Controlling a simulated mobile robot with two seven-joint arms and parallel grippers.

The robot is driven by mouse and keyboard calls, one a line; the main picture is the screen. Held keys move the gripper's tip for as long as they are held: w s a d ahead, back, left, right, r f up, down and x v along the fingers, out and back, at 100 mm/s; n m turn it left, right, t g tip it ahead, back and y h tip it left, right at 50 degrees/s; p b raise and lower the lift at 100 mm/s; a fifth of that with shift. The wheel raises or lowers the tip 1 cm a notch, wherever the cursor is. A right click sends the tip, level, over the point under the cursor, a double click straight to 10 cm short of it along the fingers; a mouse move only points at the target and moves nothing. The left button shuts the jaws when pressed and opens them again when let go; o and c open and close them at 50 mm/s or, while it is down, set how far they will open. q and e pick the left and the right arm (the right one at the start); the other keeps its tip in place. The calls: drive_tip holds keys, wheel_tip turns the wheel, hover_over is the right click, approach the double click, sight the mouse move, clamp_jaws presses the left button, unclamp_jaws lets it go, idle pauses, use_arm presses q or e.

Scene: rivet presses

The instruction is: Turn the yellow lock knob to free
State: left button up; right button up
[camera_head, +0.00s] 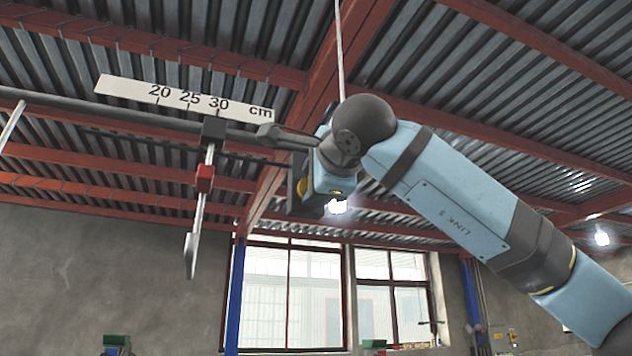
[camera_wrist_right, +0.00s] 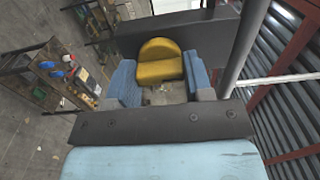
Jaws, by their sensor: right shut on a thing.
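The yellow lock knob (camera_wrist_right: 161,60) is a rounded disc with a flat block on it, upright between my fingers in the right wrist view. My right gripper (camera_wrist_right: 162,78) has one blue finger at each side of the knob and is shut on it. In the head view, my right arm comes in from the right and its wrist hides most of the gripper and knob. A bit of yellow (camera_head: 303,186) shows beside the wrist. My left gripper is not in view.
A long dark bar (camera_head: 80,112) runs left from the wrist. A white scale (camera_head: 180,98) marked in cm lies along it. A black slider (camera_head: 214,129) carries a hanging rod with a red block (camera_head: 205,178). In the wrist view, a workbench (camera_wrist_right: 50,70) stands far left.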

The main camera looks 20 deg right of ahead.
drive_tip(key=o, duration=0.9)
drive_tip(key=s+b, duration=0.2)
drive_tip(key=s, duration=0.5)
drive_tip(key=s+b, duration=0.2)
drive_tip(key=s, duration=0.5)
drive_tip(key=shift+d, duration=0.2)
drive_tip(key=shift+w, duration=0.1)
